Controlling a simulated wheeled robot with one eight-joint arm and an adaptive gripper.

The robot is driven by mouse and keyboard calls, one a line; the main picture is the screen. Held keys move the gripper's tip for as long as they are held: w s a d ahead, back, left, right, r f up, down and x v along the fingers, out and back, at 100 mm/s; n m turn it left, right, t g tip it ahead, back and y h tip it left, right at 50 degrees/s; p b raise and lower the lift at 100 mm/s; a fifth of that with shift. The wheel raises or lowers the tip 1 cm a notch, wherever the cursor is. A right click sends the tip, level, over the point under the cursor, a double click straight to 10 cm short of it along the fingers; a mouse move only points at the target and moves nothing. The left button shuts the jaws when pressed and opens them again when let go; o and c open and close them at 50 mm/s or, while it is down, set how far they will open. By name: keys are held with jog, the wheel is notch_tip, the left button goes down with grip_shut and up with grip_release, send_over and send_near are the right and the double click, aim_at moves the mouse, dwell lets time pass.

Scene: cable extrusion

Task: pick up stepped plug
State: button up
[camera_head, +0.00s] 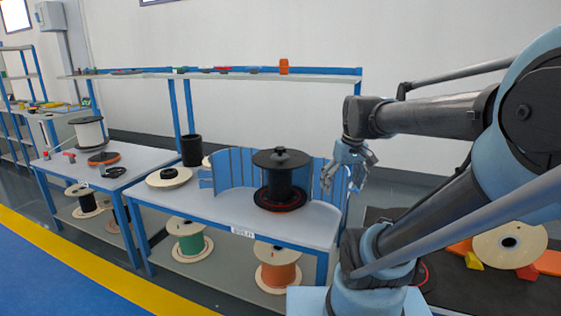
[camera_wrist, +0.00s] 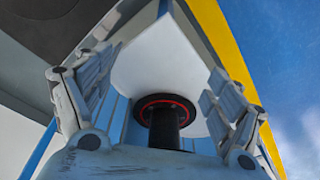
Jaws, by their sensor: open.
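A black stepped piece (camera_head: 280,153), which looks like the stepped plug, sits on top of the black spool (camera_head: 280,180) on the middle workbench. The spool stands upright on a dark base with a red ring. My gripper (camera_head: 348,182) is open and empty, to the right of the spool and apart from it, at the bench's right end. In the wrist view my open fingers (camera_wrist: 162,75) frame the white benchtop, and the dark red-ringed base (camera_wrist: 165,103) shows between and below them. I cannot make out the plug in the wrist view.
A curved blue panel (camera_head: 232,172) stands behind the spool on the bench (camera_head: 225,205). A black cylinder (camera_head: 191,150) and a pale reel (camera_head: 169,177) stand to the left. Green (camera_head: 188,240) and orange (camera_head: 277,270) spools sit on the lower shelf. The bench's front left is clear.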

jog(key=w+a+r+n+y, duration=0.1)
jog(key=w+a+r+n, duration=0.15)
jog(key=w+r, duration=0.35)
jog(key=w+a+r+n, duration=0.2)
jog(key=w+a+r, duration=0.25)
jog(key=w, duration=0.45)
jog(key=n+y, duration=0.1)
jog(key=n, duration=0.4)
send_near(282, 148)
jog(key=shift+g, duration=0.4)
jog(key=x, duration=0.3)
jog(key=w+x, duration=0.1)
jog(key=x, duration=0.1)
jog(key=shift+a+f, duration=0.2)
jog(key=shift+f, duration=0.1)
jog(key=shift+x, duration=2.7)
jog(key=shift+w, duration=0.15)
jog(key=c, duration=1.4)
jog(key=shift+o, duration=0.2)
